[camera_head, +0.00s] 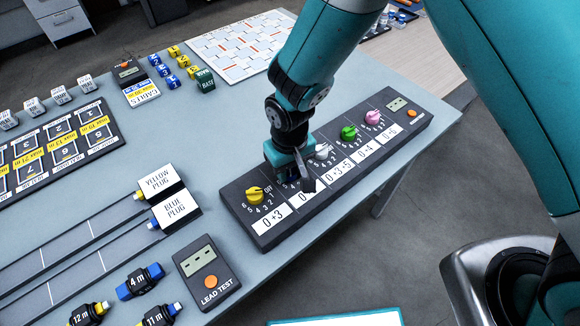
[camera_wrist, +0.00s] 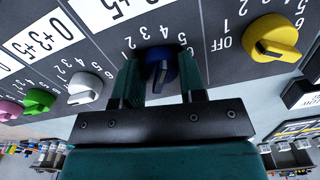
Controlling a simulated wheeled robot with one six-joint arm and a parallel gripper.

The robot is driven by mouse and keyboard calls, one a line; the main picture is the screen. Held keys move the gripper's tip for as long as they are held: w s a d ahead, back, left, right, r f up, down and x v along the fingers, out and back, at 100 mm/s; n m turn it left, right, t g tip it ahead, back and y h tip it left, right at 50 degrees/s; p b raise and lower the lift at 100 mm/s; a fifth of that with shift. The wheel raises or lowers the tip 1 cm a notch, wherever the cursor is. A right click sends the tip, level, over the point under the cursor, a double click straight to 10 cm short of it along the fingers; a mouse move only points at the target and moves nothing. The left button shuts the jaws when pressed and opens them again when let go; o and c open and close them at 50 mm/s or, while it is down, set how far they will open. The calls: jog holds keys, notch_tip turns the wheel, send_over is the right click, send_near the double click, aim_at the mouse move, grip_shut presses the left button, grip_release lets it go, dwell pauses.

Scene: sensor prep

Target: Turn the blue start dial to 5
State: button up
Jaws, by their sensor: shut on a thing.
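The blue start dial (camera_wrist: 159,66) is between the two fingers of my gripper (camera_wrist: 160,82) in the wrist view. My gripper is shut on it, one finger on each side. In the head view my gripper (camera_head: 298,181) reaches down onto the dark dial panel (camera_head: 236,208), between the yellow dial (camera_head: 256,194) and the white dial (camera_head: 323,151). There it hides most or all of the blue dial. The card by the blue dial is partly covered; its end reads 5 in the wrist view. I cannot tell which number the dial points to.
The yellow dial (camera_wrist: 271,38) and white dial (camera_wrist: 85,88) flank the fingers closely. Green (camera_head: 349,132) and pink (camera_head: 372,117) dials stand farther along the panel. A lead tester (camera_head: 207,272) and plug blocks (camera_head: 175,209) lie left of the panel. The table's edge is close on the right.

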jog(key=m, duration=0.5)
jog(key=shift+m, duration=0.4)
dwell(0.3)
jog(key=o, duration=0.9)
notch_tip(320, 180, up, 18)
jog(key=shift+f+b, duration=0.25)
jog(key=shift+b, duration=0.6)
jog(key=s+d+r+n+y, duration=0.1)
jog(key=s+d+r+n, duration=0.1)
jog(key=s+d+r, duration=0.1)
jog(key=s+d+r+n+y, duration=0.1)
jog(key=s+d+r+n, duration=0.2)
jog(key=s, duration=0.4)
jog(key=s+d+r+n+y, duration=0.2)
jog(key=s+d+r+n, duration=0.1)
jog(key=s+d, duration=0.2)
jog(key=shift+s+d+r, duration=0.25)
jog(key=shift+s+d, duration=0.1)
jog(key=shift+s, duration=0.25)
